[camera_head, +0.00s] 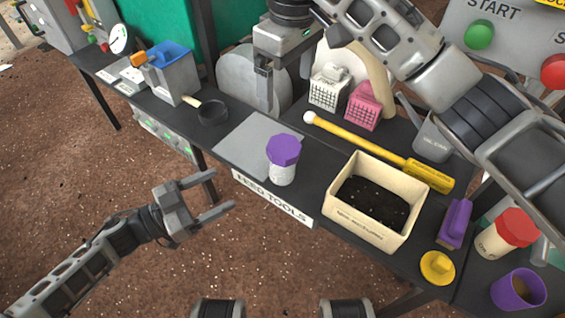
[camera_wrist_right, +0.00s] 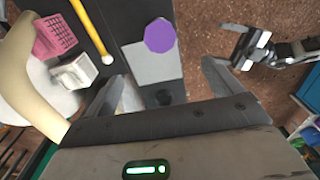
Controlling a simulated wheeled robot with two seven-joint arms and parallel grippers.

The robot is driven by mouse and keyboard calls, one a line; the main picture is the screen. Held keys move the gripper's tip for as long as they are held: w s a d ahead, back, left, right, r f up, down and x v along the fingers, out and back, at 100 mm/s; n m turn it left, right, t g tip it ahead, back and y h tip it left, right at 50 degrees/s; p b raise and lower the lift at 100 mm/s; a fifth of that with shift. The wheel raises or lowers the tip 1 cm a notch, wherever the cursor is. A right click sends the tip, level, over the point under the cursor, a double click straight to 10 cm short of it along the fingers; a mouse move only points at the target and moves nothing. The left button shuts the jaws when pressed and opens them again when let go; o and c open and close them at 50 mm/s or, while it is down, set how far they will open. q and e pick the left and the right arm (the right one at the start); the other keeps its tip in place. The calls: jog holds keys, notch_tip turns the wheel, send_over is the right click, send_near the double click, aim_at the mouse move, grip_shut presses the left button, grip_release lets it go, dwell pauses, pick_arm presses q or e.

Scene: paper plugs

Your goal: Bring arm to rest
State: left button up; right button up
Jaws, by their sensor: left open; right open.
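My left gripper (camera_head: 222,190) is open and empty over the brown ground, in front of the dark table and apart from it. It also shows in the right wrist view (camera_wrist_right: 250,48). My right gripper (camera_head: 278,95) points down above the back of the table in the head view, its arm coming from the upper right. In the right wrist view its two fingers (camera_wrist_right: 160,78) are spread wide with nothing held between them. Its fingertips look above the table, near the grey mat (camera_head: 238,140); the exact height is hard to tell.
A purple-lidded jar (camera_head: 283,160) stands at the mat's edge. Nearby are a soil box (camera_head: 345,213), a yellow-handled tool (camera_head: 360,140), a pink basket (camera_head: 364,107), a white basket (camera_head: 328,90) and a black cup (camera_head: 212,111). Ground at the front left is clear.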

pick_arm(q)
jog(key=shift+r, duration=0.1)
dwell(0.3)
